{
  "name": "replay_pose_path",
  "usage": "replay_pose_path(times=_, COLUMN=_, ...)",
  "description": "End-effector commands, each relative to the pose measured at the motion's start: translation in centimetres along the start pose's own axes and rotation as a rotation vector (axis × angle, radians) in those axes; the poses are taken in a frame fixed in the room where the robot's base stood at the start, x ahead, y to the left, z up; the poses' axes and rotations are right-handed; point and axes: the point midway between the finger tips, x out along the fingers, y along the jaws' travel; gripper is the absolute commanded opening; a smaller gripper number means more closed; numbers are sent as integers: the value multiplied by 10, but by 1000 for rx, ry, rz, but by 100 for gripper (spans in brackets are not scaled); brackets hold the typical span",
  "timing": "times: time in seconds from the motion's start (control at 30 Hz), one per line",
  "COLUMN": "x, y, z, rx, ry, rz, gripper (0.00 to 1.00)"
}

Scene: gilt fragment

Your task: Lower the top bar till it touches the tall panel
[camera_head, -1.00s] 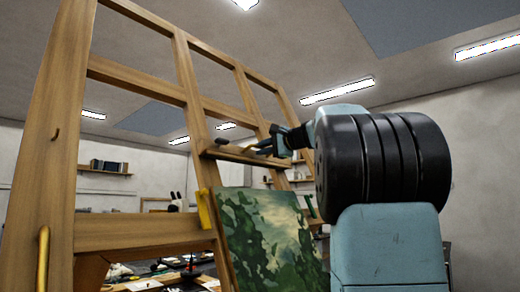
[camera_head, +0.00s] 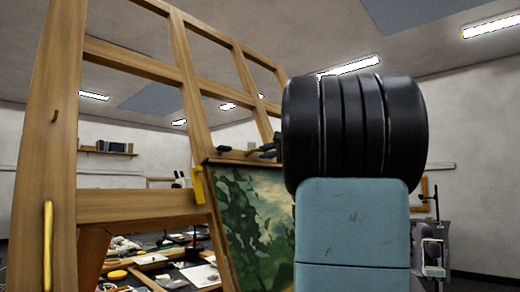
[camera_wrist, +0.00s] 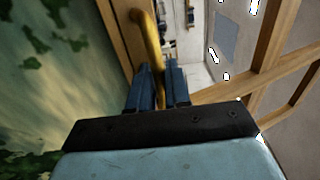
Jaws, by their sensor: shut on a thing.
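The tall panel (camera_head: 250,215), painted with dark green foliage on a pale ground, stands on the wooden easel frame (camera_head: 62,120). The wooden top bar (camera_head: 228,158) lies along the panel's upper edge with no gap that I can see; actual contact is hard to confirm. My gripper (camera_head: 270,151) is at the bar's right part, partly hidden by my arm. In the wrist view my gripper (camera_wrist: 158,88) is shut on a curved brass handle (camera_wrist: 150,40) beside the wooden bar (camera_wrist: 122,35). The painted panel (camera_wrist: 50,80) fills the left of that view.
A brass handle (camera_head: 47,245) is on the near left post. Behind the frame, a cluttered table (camera_head: 160,270) holds papers and tools. My arm hides the right side of the frame.

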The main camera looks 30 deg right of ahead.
Motion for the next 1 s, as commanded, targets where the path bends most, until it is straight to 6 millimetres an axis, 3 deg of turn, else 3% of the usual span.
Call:
replay_pose_path(times=0.17, x=0, y=3, z=-2, rx=3, ry=4, rz=5, gripper=0)
replay_pose_path(times=0.2, x=0, y=3, z=-2, rx=3, ry=4, rz=5, gripper=20)
replay_pose_path(times=0.3, x=0, y=3, z=-2, rx=3, ry=3, rz=5, gripper=30)
replay_pose_path(times=0.67, x=-6, y=1, z=-2, rx=2, ry=4, rz=3, gripper=30)
replay_pose_path(times=1.0, x=-64, y=2, z=-2, rx=2, ry=6, rz=3, gripper=30)
